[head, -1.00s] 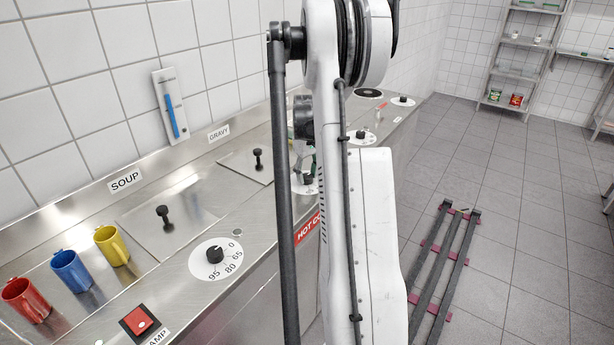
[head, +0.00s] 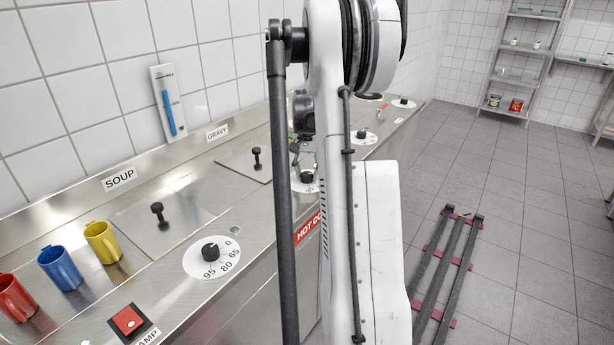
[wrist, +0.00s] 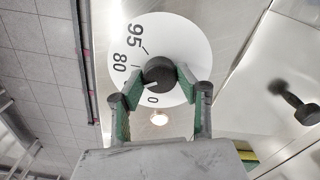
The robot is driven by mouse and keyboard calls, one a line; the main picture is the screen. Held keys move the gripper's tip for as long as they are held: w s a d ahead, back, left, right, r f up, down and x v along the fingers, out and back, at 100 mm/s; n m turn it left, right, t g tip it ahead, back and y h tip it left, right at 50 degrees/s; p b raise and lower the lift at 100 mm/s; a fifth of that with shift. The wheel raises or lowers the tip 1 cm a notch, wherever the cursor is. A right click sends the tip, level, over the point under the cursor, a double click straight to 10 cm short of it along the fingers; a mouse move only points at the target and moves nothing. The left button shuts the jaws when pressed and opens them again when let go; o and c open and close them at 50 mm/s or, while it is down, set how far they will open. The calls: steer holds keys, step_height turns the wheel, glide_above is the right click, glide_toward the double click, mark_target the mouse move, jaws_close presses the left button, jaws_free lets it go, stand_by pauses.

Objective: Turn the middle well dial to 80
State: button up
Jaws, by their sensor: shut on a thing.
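The dial of the middle well shows in the head view as a white disc (head: 303,188) with a black knob, partly behind my arm. In the wrist view the white dial face (wrist: 195,45) carries 95, 80 and 0; the mark between 80 and 0 is hidden by a finger. My gripper (wrist: 160,82) is shut on the black knob (wrist: 157,70), one green-padded finger on each side. The knob's pale pointer line faces the lower left, between 80 and 0; its exact reading cannot be told. In the head view my arm hides most of the gripper.
The soup dial (head: 211,257) is nearer, beside a red switch (head: 128,320). Red, blue (head: 60,268) and yellow mugs stand at the left. Black-knobbed lids (head: 158,214) cover wells. A small round light (wrist: 159,118) glows by the dial. Dark rails (head: 447,270) lie on the floor.

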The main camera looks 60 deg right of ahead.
mark_target(307, 174)
steer(key=m+b, duration=0.1)
steer(key=m, duration=0.5)
steer(key=shift+m, duration=0.3)
stand_by(0.4)
steer(key=o, duration=1.1)
steer(key=shift+o, duration=0.2)
steer(key=shift+r, duration=0.15)
step_height(307, 174, up, 12)
